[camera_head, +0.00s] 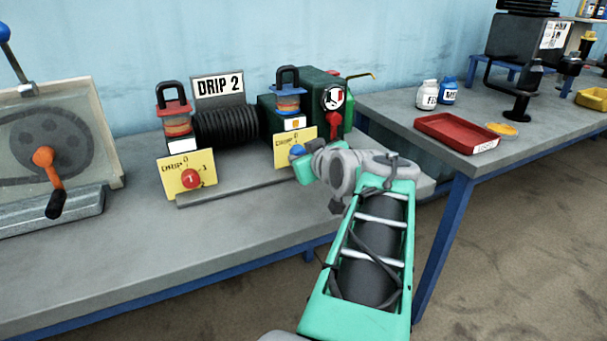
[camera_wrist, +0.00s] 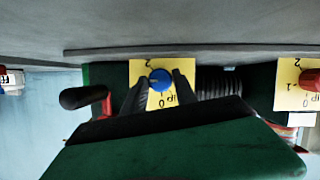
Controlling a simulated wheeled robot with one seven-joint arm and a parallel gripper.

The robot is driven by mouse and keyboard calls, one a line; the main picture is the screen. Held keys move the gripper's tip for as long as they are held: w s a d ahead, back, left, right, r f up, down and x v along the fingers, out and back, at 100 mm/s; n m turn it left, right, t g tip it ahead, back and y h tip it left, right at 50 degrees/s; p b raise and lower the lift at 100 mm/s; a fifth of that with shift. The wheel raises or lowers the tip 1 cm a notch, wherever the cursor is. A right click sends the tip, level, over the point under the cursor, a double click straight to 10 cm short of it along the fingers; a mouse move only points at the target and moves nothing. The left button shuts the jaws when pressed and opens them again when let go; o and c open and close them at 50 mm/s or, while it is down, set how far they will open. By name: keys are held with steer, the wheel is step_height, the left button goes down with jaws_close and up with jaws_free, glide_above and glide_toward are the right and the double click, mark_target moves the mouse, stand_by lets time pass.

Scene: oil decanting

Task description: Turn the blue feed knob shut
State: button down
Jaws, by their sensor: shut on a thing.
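The blue feed knob (camera_head: 297,151) sits on the front of a yellow plate (camera_head: 308,137) below the blue-topped oil cup (camera_head: 289,98). In the wrist view the knob (camera_wrist: 160,79) lies between my two dark fingers, on the yellow plate (camera_wrist: 139,68), which looks upside down there. A small white mark shows on the knob's face; its exact setting is hard to read. My gripper (camera_wrist: 159,81) is shut on the blue knob. In the head view my arm reaches in from the lower right and partly covers the plate's front.
A red knob (camera_head: 191,179) on another yellow plate stands to the left, below a red-topped oil cup (camera_head: 175,114). A crank (camera_head: 47,172) is at far left.

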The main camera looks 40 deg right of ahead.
steer(key=n+h+b, duration=0.1)
steer(key=b, duration=0.2)
steer(key=f+n+b, duration=0.1)
steer(key=b, duration=0.2)
steer(key=shift+a+n+h, duration=0.2)
steer(key=shift+n+h, duration=0.2)
steer(key=shift+r+n+h+b, duration=0.25)
steer(key=shift+n+h+b, duration=0.2)
steer(key=shift+b, duration=0.7)
steer(key=shift+r, duration=0.1)
steer(key=c, duration=1.3)
jaws_free()
steer(key=shift+o, duration=0.2)
steer(key=shift+r, duration=0.1)
